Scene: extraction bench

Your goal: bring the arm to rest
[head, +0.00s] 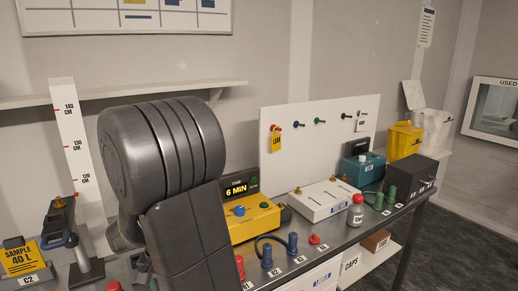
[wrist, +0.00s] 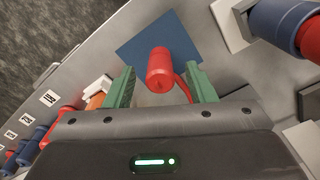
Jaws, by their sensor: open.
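My gripper (wrist: 161,74) shows in the wrist view with its two green fingers spread apart. A red cylindrical piece (wrist: 159,68) with a curved red loop at its side stands between and beyond the fingers, with a visible gap to each finger. It lies over a dark blue square (wrist: 137,48) on the grey bench (wrist: 95,52). In the head view my arm's dark grey links fill the left middle and hide the gripper and part of the bench.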

